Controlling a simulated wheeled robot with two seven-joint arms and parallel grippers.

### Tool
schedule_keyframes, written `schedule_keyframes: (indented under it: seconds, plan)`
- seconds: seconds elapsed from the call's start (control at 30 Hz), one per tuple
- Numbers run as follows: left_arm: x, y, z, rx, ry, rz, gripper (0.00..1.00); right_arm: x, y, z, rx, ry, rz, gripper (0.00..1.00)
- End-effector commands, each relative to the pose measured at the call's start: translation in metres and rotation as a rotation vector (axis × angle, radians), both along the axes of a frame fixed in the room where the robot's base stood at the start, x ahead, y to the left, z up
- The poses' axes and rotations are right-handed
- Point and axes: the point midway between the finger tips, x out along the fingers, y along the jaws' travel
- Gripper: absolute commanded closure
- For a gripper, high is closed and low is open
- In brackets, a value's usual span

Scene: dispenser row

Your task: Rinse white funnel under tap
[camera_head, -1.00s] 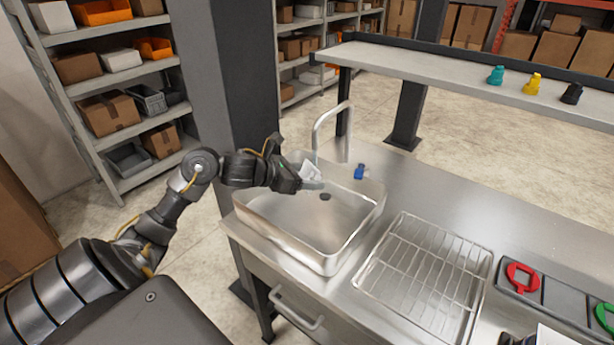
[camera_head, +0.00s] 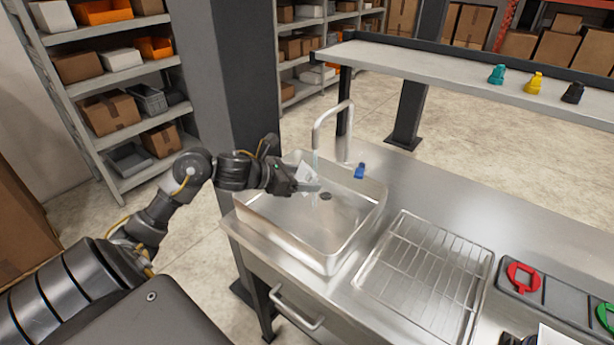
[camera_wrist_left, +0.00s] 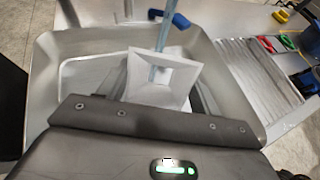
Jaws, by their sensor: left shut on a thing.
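My left gripper (camera_head: 309,188) is shut on the white funnel (camera_head: 304,174) and holds it above the basin of the steel sink (camera_head: 345,230). In the left wrist view the funnel (camera_wrist_left: 160,95) shows its square, wide mouth towards the camera, between the fingers. The curved tap (camera_head: 348,135) stands at the back of the sink, with a blue lever (camera_head: 360,171) beside it. A thin water stream (camera_head: 314,160) falls from the spout. In the left wrist view the stream (camera_wrist_left: 161,45) reaches into the funnel's mouth. My right gripper cannot be made out.
A wire drying rack (camera_head: 425,270) lies right of the sink. Beyond it is a dark tray (camera_head: 558,292) with a red ring (camera_head: 524,276) and a green ring (camera_head: 606,316). A raised shelf (camera_head: 450,78) behind holds teal, yellow and black pieces.

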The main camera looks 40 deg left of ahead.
Motion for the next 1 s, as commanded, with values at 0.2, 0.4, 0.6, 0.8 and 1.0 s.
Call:
schedule_keyframes:
  seconds: [0.2,0.4,0.6,0.8,1.0]
  plan:
    - [-0.024,-0.001,0.002,0.002,0.001,-0.001,0.6,0.0,0.0,-0.004,0.0,0.0,0.0,0.17]
    - [-0.045,-0.001,0.006,0.002,0.003,-0.001,0.6,0.0,0.0,-0.007,0.0,0.0,0.0,0.17]
    - [-0.065,-0.002,0.009,0.001,0.002,-0.001,0.6,0.0,0.0,-0.009,0.0,0.0,0.0,0.17]
    - [-0.072,-0.002,0.012,0.0,0.001,-0.001,0.6,0.0,0.0,-0.009,0.0,0.0,0.0,0.17]
    - [-0.072,-0.002,0.012,0.0,0.0,-0.001,0.6,0.0,0.0,-0.009,0.0,0.0,0.0,0.17]
